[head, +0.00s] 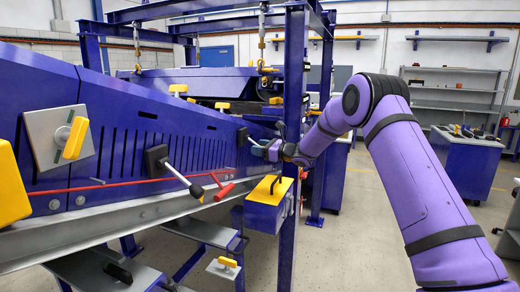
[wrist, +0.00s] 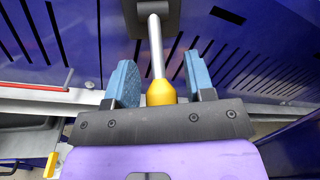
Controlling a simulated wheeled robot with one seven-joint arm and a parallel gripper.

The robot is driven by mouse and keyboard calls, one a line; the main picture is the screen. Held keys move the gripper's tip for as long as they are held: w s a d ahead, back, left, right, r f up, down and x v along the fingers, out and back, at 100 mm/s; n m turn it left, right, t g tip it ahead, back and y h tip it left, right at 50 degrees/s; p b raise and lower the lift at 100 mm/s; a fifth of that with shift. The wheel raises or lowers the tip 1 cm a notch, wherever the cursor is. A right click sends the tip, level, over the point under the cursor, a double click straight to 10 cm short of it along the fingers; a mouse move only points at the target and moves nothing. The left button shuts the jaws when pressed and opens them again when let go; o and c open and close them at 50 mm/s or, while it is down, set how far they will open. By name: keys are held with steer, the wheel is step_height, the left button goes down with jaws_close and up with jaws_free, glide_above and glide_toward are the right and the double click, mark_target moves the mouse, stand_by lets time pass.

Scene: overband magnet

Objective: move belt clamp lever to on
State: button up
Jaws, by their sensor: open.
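A lever with a silver rod and a yellow end (wrist: 160,92) stands out from a dark mount (wrist: 152,14) on the blue machine side. In the head view the same dark mount (head: 242,137) is just left of my gripper (head: 262,149). In the wrist view my gripper (wrist: 159,62) is open, with one blue finger on each side of the rod and yellow end. Gaps show on both sides, so the fingers do not appear to grip it. I cannot read any on or off marking.
Another lever with a black knob (head: 195,190) and a red handle (head: 223,191) are left of my gripper. A yellow-topped blue box (head: 268,191) is below it. A blue post (head: 293,100) stands close beside my arm. Open floor (head: 365,220) lies to the right.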

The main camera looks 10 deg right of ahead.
jaws_close()
steer(key=shift+r, duration=0.15)
steer(key=shift+s+d+r+g+h, duration=0.1)
steer(key=shift+d+r+g+h, duration=0.05)
steer(key=shift+r+g+h, duration=0.25)
steer(key=shift+s+d+r+g+h, duration=0.1)
steer(key=shift+r+g+h, duration=0.15)
steer(key=shift+g+h, duration=0.2)
steer(key=shift+d+r+g+h, duration=0.1)
steer(key=shift+r+g+h, duration=0.65)
steer(key=shift+h, duration=0.3)
step_height(320, 180, up, 2)
steer(key=g+h, duration=0.2)
steer(key=h, duration=0.1)
steer(key=shift+r+n, duration=0.15)
steer(key=shift+n, duration=0.15)
steer(key=shift+w+a+r+g+h, duration=0.15)
steer(key=shift+r+g+h, duration=0.3)
steer(key=shift+g+h, duration=0.25)
steer(key=shift+w+a+r+g+h, duration=0.1)
steer(key=shift+a+r+g+h, duration=0.05)
steer(key=shift+r+g+h, duration=0.55)
steer(key=shift+f, duration=0.15)
